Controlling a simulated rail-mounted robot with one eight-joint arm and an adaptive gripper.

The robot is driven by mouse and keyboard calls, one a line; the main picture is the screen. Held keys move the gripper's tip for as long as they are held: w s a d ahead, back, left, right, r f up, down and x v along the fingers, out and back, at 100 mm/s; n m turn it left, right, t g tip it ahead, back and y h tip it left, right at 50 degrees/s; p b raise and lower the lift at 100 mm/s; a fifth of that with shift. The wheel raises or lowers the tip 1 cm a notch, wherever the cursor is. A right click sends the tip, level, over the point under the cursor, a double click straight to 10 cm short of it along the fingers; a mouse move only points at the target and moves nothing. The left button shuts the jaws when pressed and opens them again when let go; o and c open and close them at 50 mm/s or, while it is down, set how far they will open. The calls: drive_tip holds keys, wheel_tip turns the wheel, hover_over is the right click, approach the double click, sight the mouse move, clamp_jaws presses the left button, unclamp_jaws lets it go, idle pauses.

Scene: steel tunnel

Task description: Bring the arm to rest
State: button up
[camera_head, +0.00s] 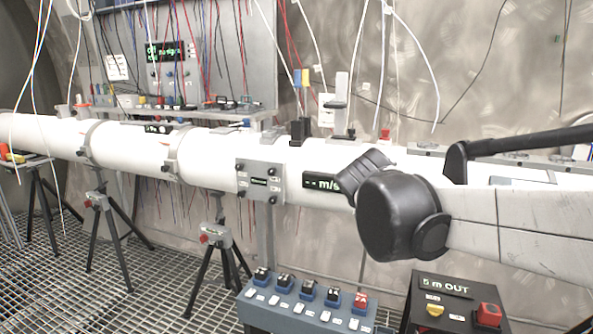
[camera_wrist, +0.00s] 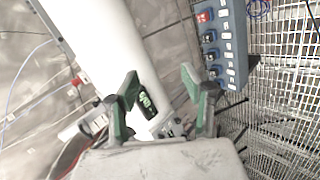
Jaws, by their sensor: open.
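My gripper (camera_wrist: 162,92) shows in the wrist view with its two green-tipped dark fingers spread apart. It is open, and nothing is between the fingertips. Beyond the fingers lies the white pipe (camera_wrist: 95,35) with a small green-lit display (camera_wrist: 147,103). In the head view my arm (camera_head: 400,215) reaches in from the right, in front of the white pipe (camera_head: 215,150). My gripper cannot be made out in the head view.
A blue switch box (camera_head: 305,305) and a black box with a red button (camera_head: 455,300) stand low in front of the pipe. Tripods (camera_head: 215,240) hold the pipe above a grated floor (camera_head: 60,290). Loose cables (camera_head: 435,75) hang from above. The front left floor is clear.

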drive_tip(key=s+f+m+y, duration=0.1)
drive_tip(key=s+f+m, duration=0.2)
drive_tip(key=s, duration=0.4)
drive_tip(key=s+d+f+m+g+y, duration=0.1)
drive_tip(key=s+f+m, duration=0.2)
drive_tip(key=s, duration=0.5)
drive_tip(key=s+d+f+m+y, duration=0.1)
drive_tip(key=s+f+m+y, duration=0.1)
drive_tip(key=s+m, duration=0.3)
drive_tip(key=s+f, duration=0.1)
drive_tip(key=s, duration=0.2)
drive_tip(key=shift+s+p, duration=0.2)
drive_tip(key=shift+p, duration=0.1)
